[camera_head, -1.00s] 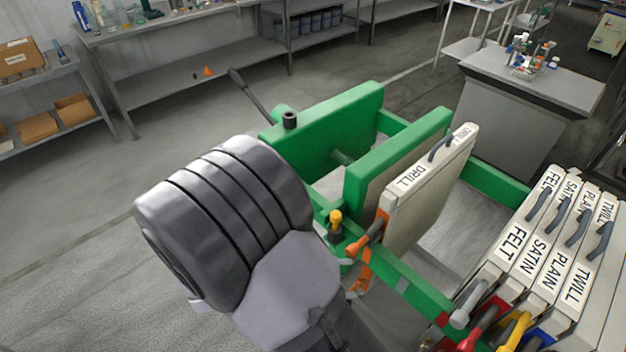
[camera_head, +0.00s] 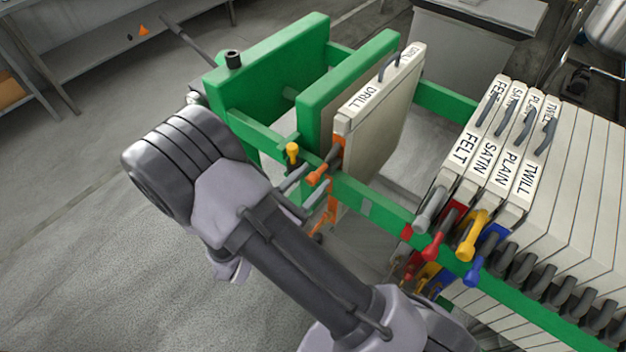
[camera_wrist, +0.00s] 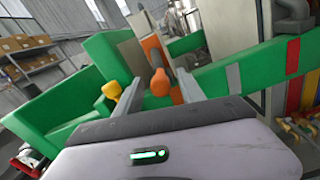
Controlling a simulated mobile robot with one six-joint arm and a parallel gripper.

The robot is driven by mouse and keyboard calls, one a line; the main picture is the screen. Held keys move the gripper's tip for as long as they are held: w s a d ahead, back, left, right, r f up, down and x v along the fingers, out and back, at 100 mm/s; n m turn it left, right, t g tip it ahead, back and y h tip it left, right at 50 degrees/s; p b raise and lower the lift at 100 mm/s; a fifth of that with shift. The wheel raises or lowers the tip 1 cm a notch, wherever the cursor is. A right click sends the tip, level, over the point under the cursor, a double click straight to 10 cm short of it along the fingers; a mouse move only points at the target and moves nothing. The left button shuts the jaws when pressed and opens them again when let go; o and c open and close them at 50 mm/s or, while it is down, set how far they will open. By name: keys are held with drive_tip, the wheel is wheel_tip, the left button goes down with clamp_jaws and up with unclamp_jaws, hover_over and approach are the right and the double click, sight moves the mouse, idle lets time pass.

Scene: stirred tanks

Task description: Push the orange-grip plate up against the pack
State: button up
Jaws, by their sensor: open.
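The orange-grip plate (camera_head: 385,125) is pale, labelled DRILL, and stands upright in the green frame, close beside a green upright plate (camera_head: 345,80). Its orange grip (camera_head: 318,175) sticks out over the near green rail; it also shows in the wrist view (camera_wrist: 160,84). The pack (camera_head: 560,170) is a row of pale plates at the right, led by FELT, SATIN, PLAIN and TWILL. A clear gap lies between DRILL and FELT. My gripper (camera_head: 306,186) is open at the near rail, just below the grip. In the wrist view its fingers (camera_wrist: 158,94) flank the orange grip; contact cannot be told.
A yellow knob (camera_head: 292,154) stands on the near rail (camera_head: 375,205), left of the orange grip. Grey, red, yellow and blue grips (camera_head: 470,235) jut from the pack. A grey bench (camera_head: 470,50) stands behind. Open floor (camera_head: 80,230) lies at left.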

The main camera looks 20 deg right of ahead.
drive_tip(key=shift+w+d, duration=0.3)
drive_tip(key=shift+d, duration=0.1)
clamp_jaws()
idle(1.2)
